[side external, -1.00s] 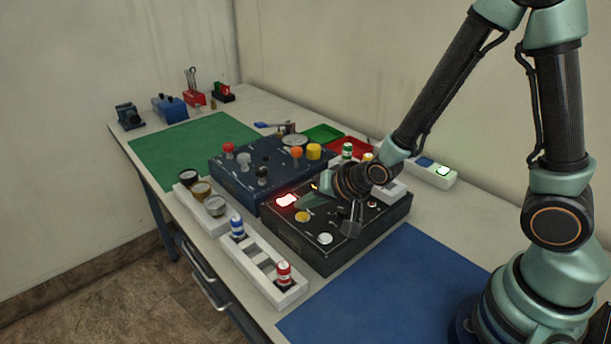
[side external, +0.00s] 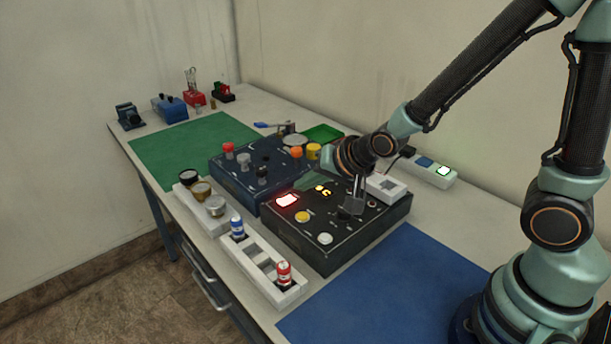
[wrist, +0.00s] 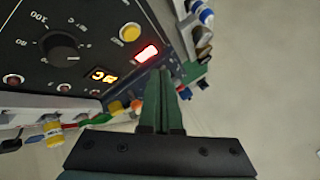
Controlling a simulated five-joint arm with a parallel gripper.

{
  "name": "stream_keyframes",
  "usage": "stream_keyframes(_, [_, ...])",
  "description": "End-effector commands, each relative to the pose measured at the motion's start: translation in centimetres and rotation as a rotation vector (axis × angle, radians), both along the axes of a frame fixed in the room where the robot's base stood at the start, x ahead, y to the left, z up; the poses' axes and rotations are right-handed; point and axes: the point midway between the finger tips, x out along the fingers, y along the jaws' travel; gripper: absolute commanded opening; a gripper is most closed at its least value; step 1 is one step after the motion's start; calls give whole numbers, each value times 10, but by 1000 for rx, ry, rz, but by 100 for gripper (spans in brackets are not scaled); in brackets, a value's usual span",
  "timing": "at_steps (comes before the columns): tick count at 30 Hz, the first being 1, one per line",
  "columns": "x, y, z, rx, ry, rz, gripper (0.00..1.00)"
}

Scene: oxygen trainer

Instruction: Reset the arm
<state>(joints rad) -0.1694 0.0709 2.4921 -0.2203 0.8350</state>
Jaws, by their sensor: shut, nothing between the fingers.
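My gripper (side external: 308,183) is above the black control panel (side external: 325,258) in the side external view, apart from it. Its green fingers (wrist: 163,98) are together with nothing between them in the wrist view. My wrist hides part of the panel's back in the side view.
A dark blue panel (side external: 228,178) with knobs stands behind left. A white rack (side external: 264,288) holds a blue and a red bottle at the front. The blue mat (side external: 390,290) and green mat (side external: 165,155) are clear. A white block with a lit green switch (side external: 443,170) lies behind right.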

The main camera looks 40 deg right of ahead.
Motion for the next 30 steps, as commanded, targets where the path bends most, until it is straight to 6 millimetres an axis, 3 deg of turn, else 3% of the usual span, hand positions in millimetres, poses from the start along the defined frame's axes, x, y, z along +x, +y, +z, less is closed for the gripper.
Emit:
stream_keyframes(19, [-1, -2, 4, -14, 3, 8, 0])
stream_keyframes(25, [-14, -20, 36, -139, 38, 95, 0])
stream_keyframes(30, [-45, -41, 72, -294, 100, 223, 0])
